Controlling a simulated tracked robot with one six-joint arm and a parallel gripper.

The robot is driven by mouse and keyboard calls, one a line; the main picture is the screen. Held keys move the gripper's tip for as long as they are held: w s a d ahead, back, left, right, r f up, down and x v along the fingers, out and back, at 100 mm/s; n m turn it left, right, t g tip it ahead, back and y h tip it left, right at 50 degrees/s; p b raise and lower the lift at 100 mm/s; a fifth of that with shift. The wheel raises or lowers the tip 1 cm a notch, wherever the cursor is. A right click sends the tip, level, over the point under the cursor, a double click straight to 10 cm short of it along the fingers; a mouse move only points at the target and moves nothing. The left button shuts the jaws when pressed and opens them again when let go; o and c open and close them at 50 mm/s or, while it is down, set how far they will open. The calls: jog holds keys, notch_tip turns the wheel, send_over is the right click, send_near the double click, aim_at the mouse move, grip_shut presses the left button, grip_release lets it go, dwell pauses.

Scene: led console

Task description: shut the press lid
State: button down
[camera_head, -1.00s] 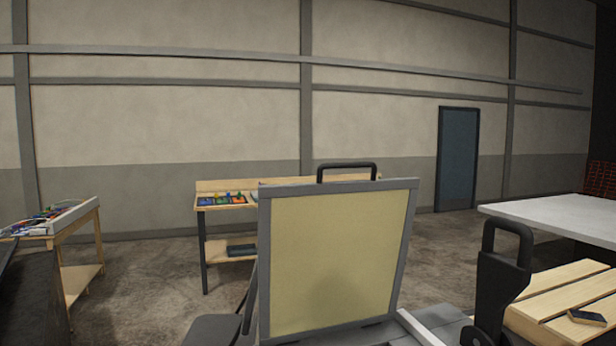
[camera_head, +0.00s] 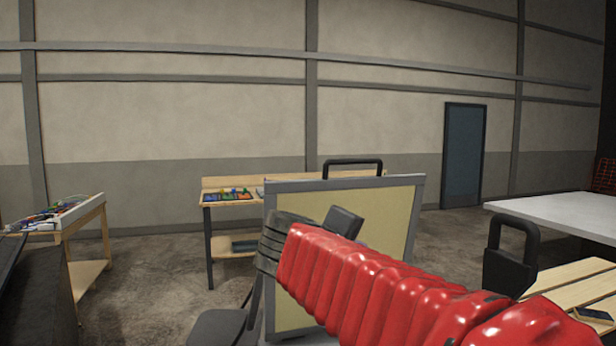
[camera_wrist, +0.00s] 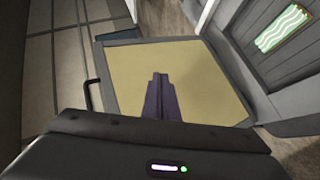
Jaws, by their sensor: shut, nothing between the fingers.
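The press lid (camera_head: 400,195) stands raised, a pale yellow panel in a grey frame. Its black handle (camera_head: 352,164) is at the top edge. My red-sleeved arm crosses in front of the lid from the lower right and hides much of it. In the wrist view the lid's yellow face (camera_wrist: 205,75) fills the middle, with the handle (camera_wrist: 92,95) at the left. My gripper (camera_wrist: 160,76) is shut and empty, its dark fingers seen against the yellow face; I cannot tell whether they touch it.
A dark panel with a glowing green wavy pattern (camera_wrist: 283,28) lies at the wrist view's upper right. A wooden bench (camera_head: 230,205) with coloured parts stands behind the lid. A white table (camera_head: 560,212) and slatted wooden top (camera_head: 570,285) are at right.

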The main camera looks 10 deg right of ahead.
jog(key=w+a+r+n+t+h, duration=0.1)
jog(key=w+a+r+n+t, duration=0.15)
jog(key=w+a+r, duration=0.45)
jog(key=n+t, duration=0.1)
jog(key=t, duration=0.3)
send_near(314, 180)
jog(key=w+a+r, duration=0.3)
jog(key=shift+s+r+g, duration=0.1)
jog(key=shift+s+g, duration=0.1)
jog(key=shift+g, duration=0.05)
jog(key=x, duration=1)
jog(key=shift+s+d+f, duration=0.15)
jog(key=shift+s+d, duration=0.55)
jog(key=shift+s, duration=0.05)
jog(key=shift+s+d+f, duration=0.15)
jog(key=shift+s+d, duration=0.55)
jog(key=shift+d, duration=0.05)
